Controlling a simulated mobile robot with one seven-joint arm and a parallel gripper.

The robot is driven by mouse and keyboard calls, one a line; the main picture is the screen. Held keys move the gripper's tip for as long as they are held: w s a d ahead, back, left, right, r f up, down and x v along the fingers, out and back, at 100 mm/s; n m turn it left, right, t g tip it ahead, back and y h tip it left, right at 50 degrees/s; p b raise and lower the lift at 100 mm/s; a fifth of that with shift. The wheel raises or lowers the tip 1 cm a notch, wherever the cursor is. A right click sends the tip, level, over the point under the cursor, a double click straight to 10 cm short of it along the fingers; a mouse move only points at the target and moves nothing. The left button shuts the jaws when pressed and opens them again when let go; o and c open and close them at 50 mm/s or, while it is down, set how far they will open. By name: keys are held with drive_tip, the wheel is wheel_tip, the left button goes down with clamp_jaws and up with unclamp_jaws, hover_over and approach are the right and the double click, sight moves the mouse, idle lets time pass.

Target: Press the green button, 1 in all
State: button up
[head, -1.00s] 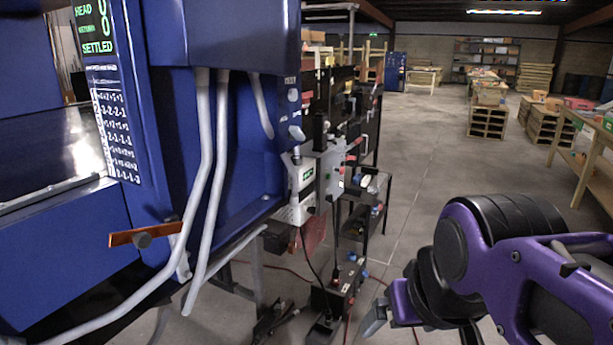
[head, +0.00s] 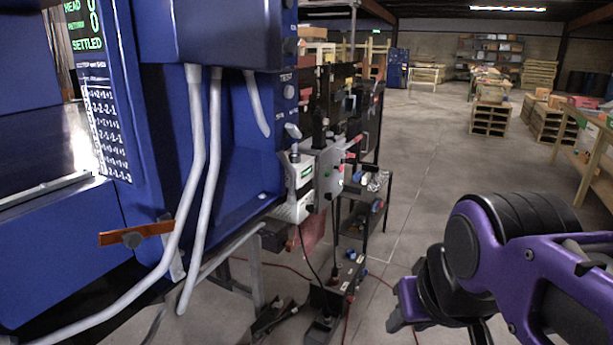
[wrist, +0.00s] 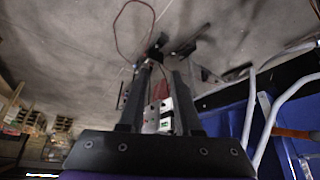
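A grey box (head: 328,172) is mounted at the right end of the blue machine, with a tiny green spot on its front that may be the green button; it is too small to be sure. A white unit (head: 294,207) with a lit green display (head: 306,171) sits just left of it. My gripper (wrist: 162,70) shows two dark fingers standing apart with nothing held. A white boxy unit (wrist: 158,117) appears between the fingers in the wrist view, beyond them. In the head view my purple arm is at lower right, apart from the machine, and the fingertips are not clearly visible.
The blue machine (head: 240,160) fills the left, with pale pipes and an orange-handled lever (head: 136,234). A dark shelf cart (head: 362,205) stands behind the grey box. Cables lie on the floor. Open concrete floor (head: 420,190) lies to the right, with pallets and benches farther back.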

clamp_jaws()
idle(1.2)
